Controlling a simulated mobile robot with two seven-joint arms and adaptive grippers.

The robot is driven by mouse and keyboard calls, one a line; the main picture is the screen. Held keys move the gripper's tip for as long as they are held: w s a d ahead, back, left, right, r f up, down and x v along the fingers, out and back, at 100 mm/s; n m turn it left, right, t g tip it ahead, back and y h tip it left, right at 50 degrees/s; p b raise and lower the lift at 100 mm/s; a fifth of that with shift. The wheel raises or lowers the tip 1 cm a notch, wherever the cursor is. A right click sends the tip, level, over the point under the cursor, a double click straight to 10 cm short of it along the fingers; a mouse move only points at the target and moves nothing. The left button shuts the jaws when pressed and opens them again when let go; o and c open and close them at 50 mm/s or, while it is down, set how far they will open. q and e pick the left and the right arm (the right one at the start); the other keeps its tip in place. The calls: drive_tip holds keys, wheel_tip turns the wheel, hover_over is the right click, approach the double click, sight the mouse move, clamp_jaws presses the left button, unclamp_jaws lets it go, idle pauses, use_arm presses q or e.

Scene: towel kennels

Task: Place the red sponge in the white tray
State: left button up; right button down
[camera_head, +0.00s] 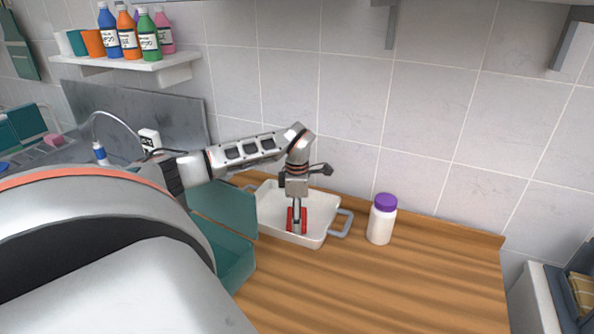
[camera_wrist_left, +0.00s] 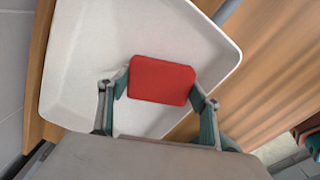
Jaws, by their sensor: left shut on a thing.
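The red sponge (camera_wrist_left: 161,80) sits between the two fingers of my left gripper (camera_wrist_left: 159,90) in the left wrist view, with the white tray (camera_wrist_left: 80,50) behind it. In the head view, my left gripper (camera_head: 297,214) points down over the white tray (camera_head: 270,208), which stands on the wooden counter and has grey handles. It is shut on the sponge, whose red (camera_head: 304,222) shows on both sides of a finger. The sponge is within the tray's outline; I cannot tell whether it touches the tray floor. My right gripper is not in view.
A white bottle with a purple lid (camera_head: 382,219) stands right of the tray. A teal open box (camera_head: 232,258) is left of and in front of it. The tiled wall is close behind. The wooden counter (camera_head: 400,290) is clear at the front right. A shelf holds several bottles (camera_head: 128,35).

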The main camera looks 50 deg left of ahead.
use_arm(q)
drive_tip(key=shift+f, duration=0.3)
drive_tip(key=shift+f, duration=0.15)
drive_tip(key=o, duration=0.8)
wheel_tip(320, 180, up, 12)
drive_tip(key=shift+r, duration=0.15)
idle(0.5)
